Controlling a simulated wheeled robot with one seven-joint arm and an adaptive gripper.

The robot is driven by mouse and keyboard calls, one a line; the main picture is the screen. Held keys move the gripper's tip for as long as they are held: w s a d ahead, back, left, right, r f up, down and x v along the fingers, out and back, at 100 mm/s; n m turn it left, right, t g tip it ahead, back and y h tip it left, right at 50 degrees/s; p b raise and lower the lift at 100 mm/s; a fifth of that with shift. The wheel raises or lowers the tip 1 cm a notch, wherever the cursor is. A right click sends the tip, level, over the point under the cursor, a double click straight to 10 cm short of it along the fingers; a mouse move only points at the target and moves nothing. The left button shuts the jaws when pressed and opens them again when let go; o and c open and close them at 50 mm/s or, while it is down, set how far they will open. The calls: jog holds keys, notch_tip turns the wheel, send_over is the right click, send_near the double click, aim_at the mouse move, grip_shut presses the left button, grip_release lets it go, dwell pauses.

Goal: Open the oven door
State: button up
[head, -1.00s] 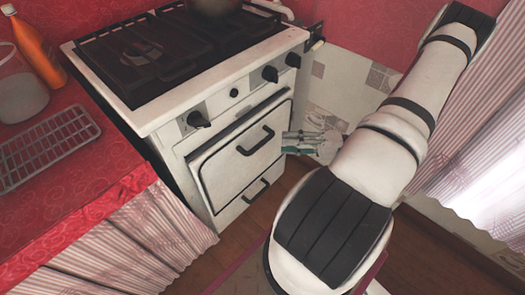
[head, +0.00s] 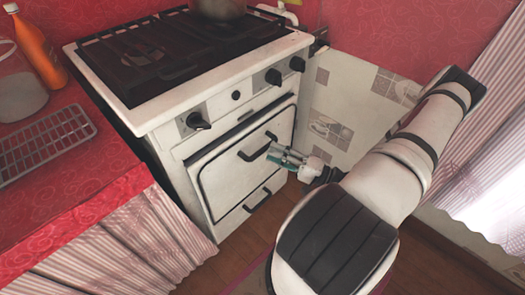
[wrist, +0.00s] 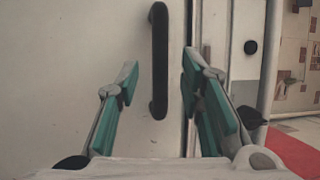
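The oven door (head: 226,178) is a white panel on the front of the stove, with a dark gap along its top edge. It looks shut or nearly so; I cannot tell which. Its black bar handle (head: 250,154) is near the top of the door. My gripper (head: 273,152) is at the right end of this handle in the head view. In the wrist view, the open teal fingers (wrist: 159,72) stand on either side of the upright-looking handle (wrist: 158,105). No contact with the handle is visible, and its depth between the fingers is unclear.
A second black handle (head: 257,201) is on the lower panel. Knobs (head: 273,77) line the stove front above the door. A red counter (head: 60,190) with a wire rack (head: 42,142) is at the left. Wooden floor (head: 235,245) lies free before the stove.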

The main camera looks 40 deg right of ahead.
aim_at(263, 148)
jog(key=shift+x, duration=2.3)
grip_shut()
